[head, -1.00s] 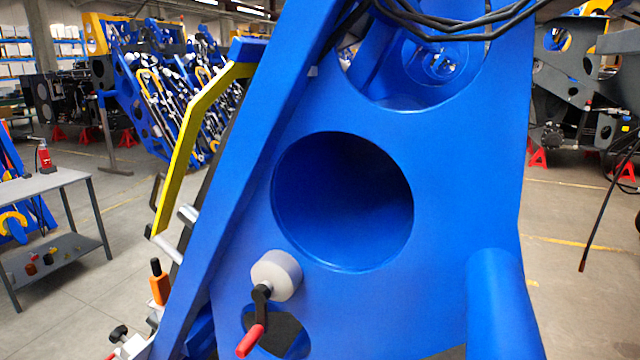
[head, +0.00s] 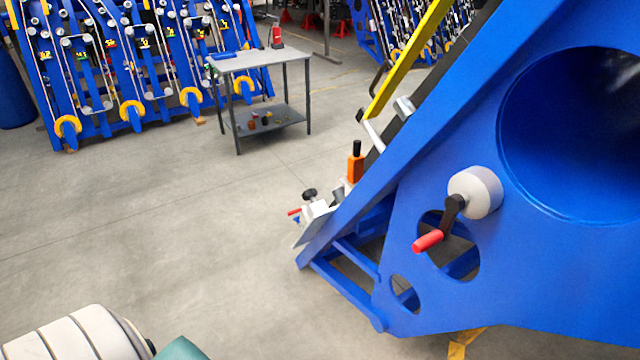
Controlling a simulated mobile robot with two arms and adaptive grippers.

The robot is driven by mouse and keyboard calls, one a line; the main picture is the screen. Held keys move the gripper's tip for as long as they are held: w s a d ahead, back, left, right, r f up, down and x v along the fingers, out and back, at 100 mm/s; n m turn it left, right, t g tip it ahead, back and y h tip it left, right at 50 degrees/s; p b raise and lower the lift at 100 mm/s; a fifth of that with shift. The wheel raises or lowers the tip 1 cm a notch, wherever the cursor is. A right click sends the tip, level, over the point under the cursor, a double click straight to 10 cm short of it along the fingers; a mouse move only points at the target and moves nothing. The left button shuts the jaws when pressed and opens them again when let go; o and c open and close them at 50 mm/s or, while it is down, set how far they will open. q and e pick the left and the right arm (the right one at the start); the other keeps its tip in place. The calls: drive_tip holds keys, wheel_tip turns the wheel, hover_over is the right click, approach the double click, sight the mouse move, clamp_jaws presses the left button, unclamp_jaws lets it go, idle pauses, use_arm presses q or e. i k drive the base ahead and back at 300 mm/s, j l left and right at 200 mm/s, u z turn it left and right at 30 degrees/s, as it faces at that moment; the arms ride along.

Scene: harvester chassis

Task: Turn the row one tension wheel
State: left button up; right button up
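A pale grey round wheel (head: 477,191) is mounted on the blue side plate of the chassis (head: 540,260), right of centre in the head view. A black crank arm (head: 452,208) with a red handle (head: 428,241) hangs from it, pointing down and to the left. I cannot tell whether this is the row one tension wheel. A small black knob (head: 310,194) on a whitish bracket sits at the chassis's lower left edge. Neither gripper shows; a white ribbed shape at the bottom left appears to be part of my own arm.
The chassis fills the right side, with large holes in its plate. A grey table (head: 262,57) with a red item (head: 277,37) stands behind at centre left. A blue frame with yellow wheels (head: 130,70) stands at the back left. The floor (head: 170,210) between is clear.

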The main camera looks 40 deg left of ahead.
sight(309, 194)
drive_tip(key=k+j, duration=0.1)
drive_tip(key=j, duration=0.7)
drive_tip(key=k+j+u, duration=0.1)
drive_tip(key=j, duration=0.7)
